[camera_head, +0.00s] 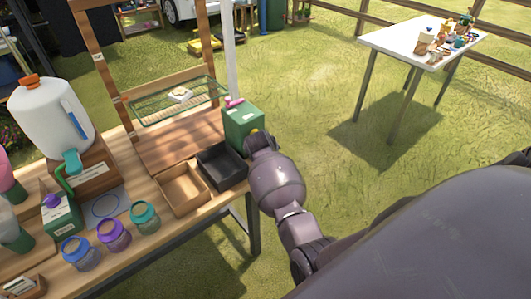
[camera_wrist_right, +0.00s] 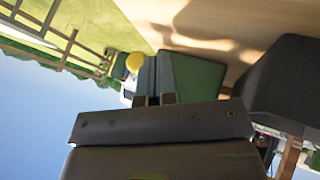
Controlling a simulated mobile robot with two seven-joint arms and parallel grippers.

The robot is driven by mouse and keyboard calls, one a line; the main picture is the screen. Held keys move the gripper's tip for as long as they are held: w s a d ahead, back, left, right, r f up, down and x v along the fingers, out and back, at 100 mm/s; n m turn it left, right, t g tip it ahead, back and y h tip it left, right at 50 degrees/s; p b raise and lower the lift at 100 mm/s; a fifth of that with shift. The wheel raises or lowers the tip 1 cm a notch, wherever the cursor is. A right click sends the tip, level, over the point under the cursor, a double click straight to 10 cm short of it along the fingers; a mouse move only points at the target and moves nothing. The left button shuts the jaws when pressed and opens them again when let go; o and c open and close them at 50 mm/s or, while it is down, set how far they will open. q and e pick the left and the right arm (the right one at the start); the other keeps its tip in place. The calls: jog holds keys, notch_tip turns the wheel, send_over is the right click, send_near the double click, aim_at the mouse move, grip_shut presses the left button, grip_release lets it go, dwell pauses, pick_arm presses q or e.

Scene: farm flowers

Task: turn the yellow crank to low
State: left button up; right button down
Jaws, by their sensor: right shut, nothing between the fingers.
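A green box (camera_head: 243,124) stands at the right end of the wooden bench, with a pink piece (camera_head: 234,102) on top. The yellow crank shows only as a small patch of yellow (camera_head: 254,131) on the box's right side, mostly hidden by my right gripper (camera_head: 258,143). In the right wrist view, a round yellow knob (camera_wrist_right: 134,62) sticks out beyond the green box (camera_wrist_right: 195,80). My right gripper's fingers (camera_wrist_right: 154,99) are shut and empty, close to the box. I cannot tell whether they touch the crank. No low mark is readable. My left gripper is not in view.
A black tray (camera_head: 222,165) and a wooden tray (camera_head: 184,189) sit left of my right gripper. A white table (camera_head: 400,42) stands apart on the grass. Grass right of the bench is open.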

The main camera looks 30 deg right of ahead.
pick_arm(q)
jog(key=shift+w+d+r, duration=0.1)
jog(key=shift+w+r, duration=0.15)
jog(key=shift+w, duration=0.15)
pick_arm(e)
jog(key=shift+d+h, duration=0.2)
jog(key=shift+h, duration=0.2)
